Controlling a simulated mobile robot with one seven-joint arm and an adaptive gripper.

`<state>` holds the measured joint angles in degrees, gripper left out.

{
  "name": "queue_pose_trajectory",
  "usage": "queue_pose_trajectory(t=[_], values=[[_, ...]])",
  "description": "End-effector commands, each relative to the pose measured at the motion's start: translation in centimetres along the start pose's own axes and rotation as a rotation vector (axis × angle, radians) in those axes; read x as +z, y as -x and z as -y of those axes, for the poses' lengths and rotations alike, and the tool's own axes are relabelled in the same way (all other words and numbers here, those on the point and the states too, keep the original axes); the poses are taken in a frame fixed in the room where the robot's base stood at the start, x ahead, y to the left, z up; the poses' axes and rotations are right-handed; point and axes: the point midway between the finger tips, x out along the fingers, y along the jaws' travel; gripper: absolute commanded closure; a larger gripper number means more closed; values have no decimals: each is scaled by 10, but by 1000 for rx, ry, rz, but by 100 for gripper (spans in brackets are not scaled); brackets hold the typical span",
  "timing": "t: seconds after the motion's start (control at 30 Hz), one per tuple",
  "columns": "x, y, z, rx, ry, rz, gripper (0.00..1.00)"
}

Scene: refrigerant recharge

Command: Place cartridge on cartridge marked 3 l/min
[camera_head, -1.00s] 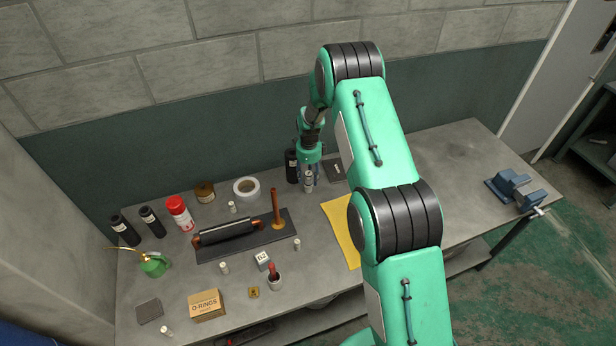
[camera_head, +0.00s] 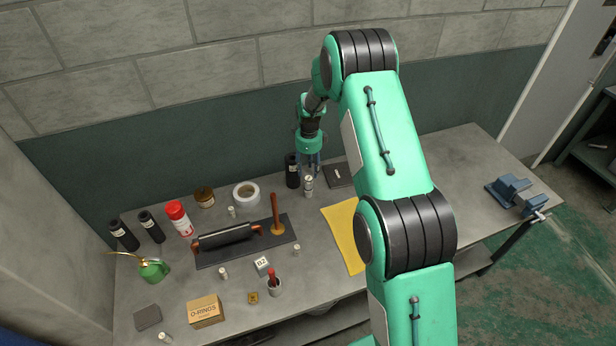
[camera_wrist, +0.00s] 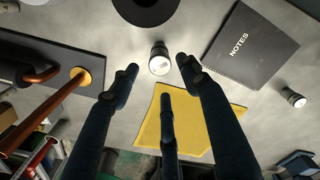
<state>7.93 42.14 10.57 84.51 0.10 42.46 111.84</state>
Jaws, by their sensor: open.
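A pale cylindrical cartridge (camera_head: 308,187) stands upright near the back of the bench, below my gripper (camera_head: 308,168). It looks taller than the other cartridges, like two stacked end to end, but I cannot make out a seam. In the wrist view its bright round top (camera_wrist: 159,60) shows beyond the fingertips. My gripper (camera_wrist: 155,78) is open, its three dark fingers spread and empty. Other small cartridges stand at the back (camera_head: 231,211), front left (camera_head: 223,273) and middle (camera_head: 296,250); one more is at the right of the wrist view (camera_wrist: 293,97). No flow marking is readable.
A black bottle (camera_head: 292,172) stands close left of the tall cartridge, and a dark notebook (camera_head: 339,176) lies to its right. A yellow cloth (camera_head: 343,230) lies in front. A tray with copper parts (camera_head: 280,250) is to the left. A blue vise (camera_head: 512,190) is far right.

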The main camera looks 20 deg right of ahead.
Motion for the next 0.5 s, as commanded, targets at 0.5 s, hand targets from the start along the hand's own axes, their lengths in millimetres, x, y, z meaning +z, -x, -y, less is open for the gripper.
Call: queue_pose_trajectory(t=[0.5], values=[[0, 46, 0, 0, 0, 0, 54]])
